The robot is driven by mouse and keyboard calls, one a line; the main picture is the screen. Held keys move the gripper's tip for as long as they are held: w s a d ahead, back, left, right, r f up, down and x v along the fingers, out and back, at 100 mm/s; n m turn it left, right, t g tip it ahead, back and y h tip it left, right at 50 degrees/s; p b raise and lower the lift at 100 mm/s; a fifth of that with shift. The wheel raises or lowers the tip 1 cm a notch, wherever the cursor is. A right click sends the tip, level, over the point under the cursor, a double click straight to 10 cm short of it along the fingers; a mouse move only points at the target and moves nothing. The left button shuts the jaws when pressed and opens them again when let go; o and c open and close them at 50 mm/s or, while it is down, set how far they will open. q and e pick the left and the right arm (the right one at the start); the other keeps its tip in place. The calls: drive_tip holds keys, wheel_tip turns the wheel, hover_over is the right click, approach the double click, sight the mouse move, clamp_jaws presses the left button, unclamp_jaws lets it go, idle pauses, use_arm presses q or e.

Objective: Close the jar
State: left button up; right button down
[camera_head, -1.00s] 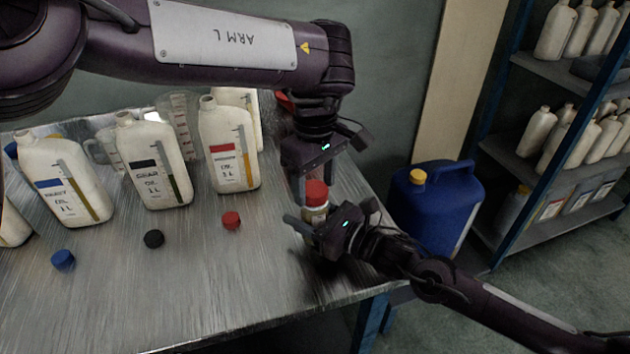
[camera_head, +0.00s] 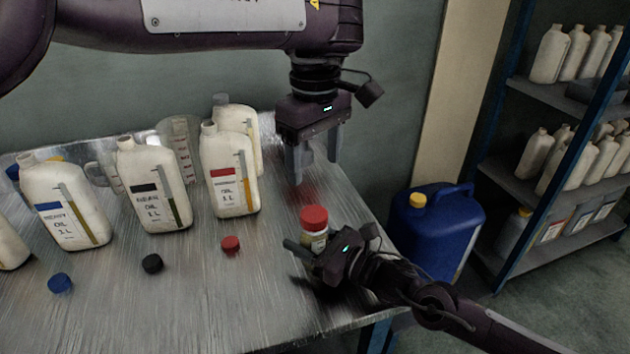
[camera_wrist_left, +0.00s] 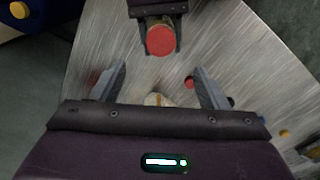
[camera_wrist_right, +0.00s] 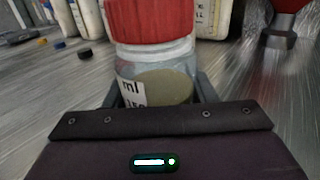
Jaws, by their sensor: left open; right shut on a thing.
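A small clear jar (camera_head: 313,241) with a white label stands near the table's right edge, with a red lid (camera_head: 313,217) sitting on its top. In the right wrist view the jar (camera_wrist_right: 155,75) is large between the fingers and the red lid (camera_wrist_right: 150,20) covers its mouth; whether it is tight I cannot tell. My right gripper (camera_head: 305,250) is shut on the jar's body. My left gripper (camera_head: 316,178) is open and empty above and behind the jar, fingers pointing down. The lid also shows in the left wrist view (camera_wrist_left: 161,40), apart from the left fingers.
Several oil bottles, one with a red label (camera_head: 228,175), stand at the back of the table (camera_head: 200,290). Red (camera_head: 231,243), black (camera_head: 152,263) and blue (camera_head: 60,283) caps lie in front. A blue canister (camera_head: 440,225) stands beside the table; a bottle shelf is at right.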

idle(0.3)
drive_tip(key=c, duration=0.5)
unclamp_jaws()
drive_tip(key=b+v, duration=0.1)
drive_tip(key=v, duration=0.6)
drive_tip(key=shift+s+d, duration=0.25)
drive_tip(key=shift+d, duration=0.1)
